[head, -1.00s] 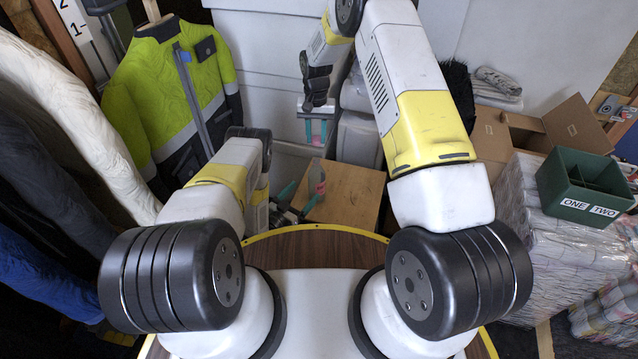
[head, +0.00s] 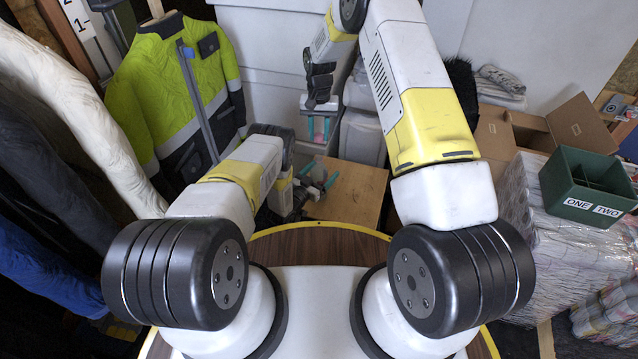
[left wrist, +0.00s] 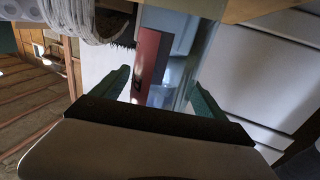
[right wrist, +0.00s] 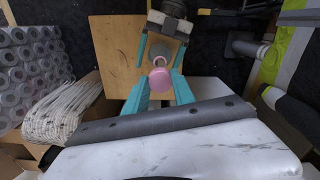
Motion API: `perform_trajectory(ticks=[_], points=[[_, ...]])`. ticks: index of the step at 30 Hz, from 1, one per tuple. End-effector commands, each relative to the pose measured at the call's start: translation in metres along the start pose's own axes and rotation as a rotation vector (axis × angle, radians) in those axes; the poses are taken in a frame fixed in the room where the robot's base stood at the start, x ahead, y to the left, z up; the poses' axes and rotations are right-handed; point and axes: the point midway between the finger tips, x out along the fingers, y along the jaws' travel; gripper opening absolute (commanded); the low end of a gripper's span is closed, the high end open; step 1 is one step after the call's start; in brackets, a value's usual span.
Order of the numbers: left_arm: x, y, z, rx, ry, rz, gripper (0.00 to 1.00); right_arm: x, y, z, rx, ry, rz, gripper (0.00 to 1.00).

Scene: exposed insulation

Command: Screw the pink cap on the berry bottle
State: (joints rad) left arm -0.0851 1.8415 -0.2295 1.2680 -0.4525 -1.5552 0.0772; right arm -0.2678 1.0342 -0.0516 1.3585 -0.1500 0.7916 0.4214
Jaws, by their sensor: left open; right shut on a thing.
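The pink cap (right wrist: 160,80) shows in the right wrist view between the fingertips of my right gripper (right wrist: 160,88), which is shut on it. In the head view my right gripper (head: 317,128) is above and beyond my left gripper (head: 319,178); the cap is too small to make out there. My left gripper is open. In the left wrist view a dark red thing (left wrist: 150,58), apparently the berry bottle, shows beyond and between the open fingers (left wrist: 158,88). I cannot tell whether cap and bottle touch. In the right wrist view the open left gripper (right wrist: 162,50) is just beyond the cap.
A wooden box (head: 355,190) stands below the grippers. A green two-part bin (head: 585,185) marked ONE and TWO sits on wrapped stacks at the right, near an open cardboard box (head: 575,125). A hi-vis jacket (head: 165,90) hangs at the left.

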Motion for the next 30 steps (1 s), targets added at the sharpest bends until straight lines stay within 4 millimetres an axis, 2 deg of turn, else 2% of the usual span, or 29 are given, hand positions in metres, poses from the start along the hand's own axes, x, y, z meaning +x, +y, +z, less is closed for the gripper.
perform_trajectory(ticks=[11, 21, 24, 30], points=[[0.0045, 0.0004, 0.0, 0.0, 0.0, 0.0, 0.83, 0.0, 0.0, 0.0, 0.0, 0.0, 0.0, 0.0], [0.0043, 0.0004, 0.0001, 0.0, 0.0, 0.001, 0.17, 0.0, 0.0, 0.0, 0.0, 0.0, 0.0, 0.0], [0.0043, 0.0004, 0.0001, 0.0, 0.0, 0.001, 0.0, 0.0, 0.0, 0.0, 0.0, 0.0, 0.0, 0.0], [0.0042, 0.0004, 0.0001, 0.0, 0.0, 0.001, 0.0, 0.0039, 0.0, 0.0002, 0.0, -0.001, 0.001, 0.0]])
